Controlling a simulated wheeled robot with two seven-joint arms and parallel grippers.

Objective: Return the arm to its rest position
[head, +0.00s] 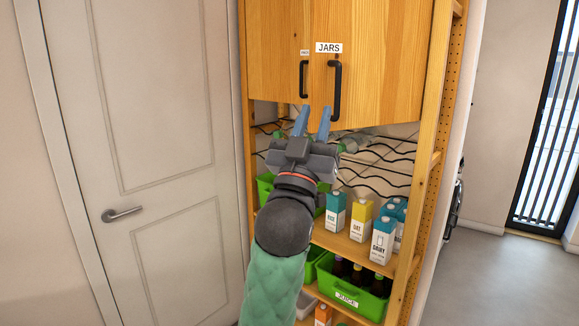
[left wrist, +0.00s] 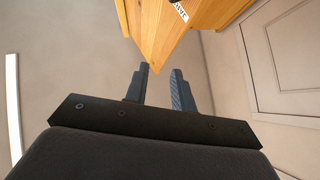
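My left gripper (head: 313,118) is raised in front of the wooden cabinet, just below its two black handles. Its two blue fingers stand apart with nothing visible between them. The left wrist view also shows the left gripper's fingers (left wrist: 159,88) parted, with a wooden corner of the cabinet (left wrist: 165,35) just beyond the tips. I cannot tell whether the fingers touch the wood. My left arm, in a green sleeve, reaches up from the bottom of the head view. My right gripper is not in view.
The door labelled JARS (head: 382,60) has a black handle (head: 336,92). Below are a wire bottle rack (head: 385,172), cartons (head: 384,240) and a green JUICE bin (head: 352,300). A white door (head: 150,130) stands at left. Open floor (head: 500,275) lies at right.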

